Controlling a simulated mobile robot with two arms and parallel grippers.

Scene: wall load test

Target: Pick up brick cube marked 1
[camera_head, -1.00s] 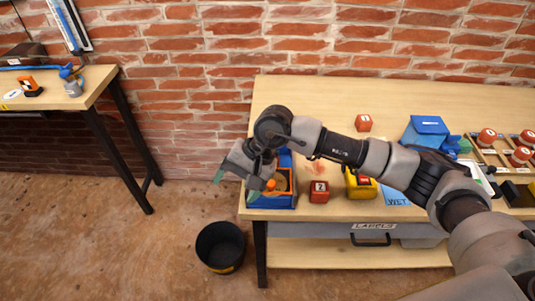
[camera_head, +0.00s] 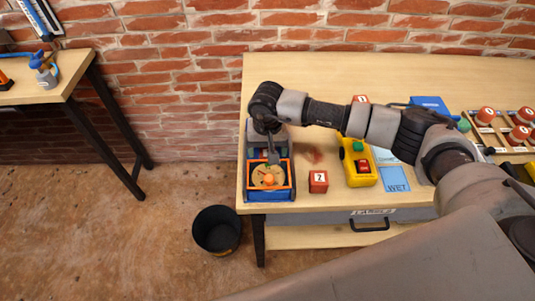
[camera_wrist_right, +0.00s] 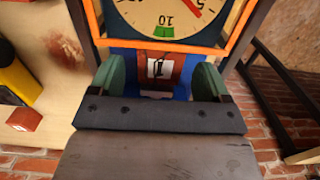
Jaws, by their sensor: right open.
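My right gripper (camera_head: 262,147) is over the back part of a blue tray (camera_head: 266,196) at the workbench's left end. In the right wrist view my right gripper (camera_wrist_right: 158,82) is open, with green fingers on either side of a red brick cube (camera_wrist_right: 150,86). The cube's white label (camera_wrist_right: 158,68) carries a dark mark I cannot read surely. The arm hides this cube in the head view. Another red cube (camera_head: 318,181) stands right of the tray, its mark like a 2 or 7. A third red cube (camera_head: 361,99) is partly behind my arm. My left gripper is not in view.
An orange-framed round dial (camera_head: 268,175) sits at the tray's front, close to the gripper. A yellow box with buttons (camera_head: 358,165) and blue cards (camera_head: 394,179) lie to the right. A black bucket (camera_head: 217,230) stands on the floor. The bench's back left is clear.

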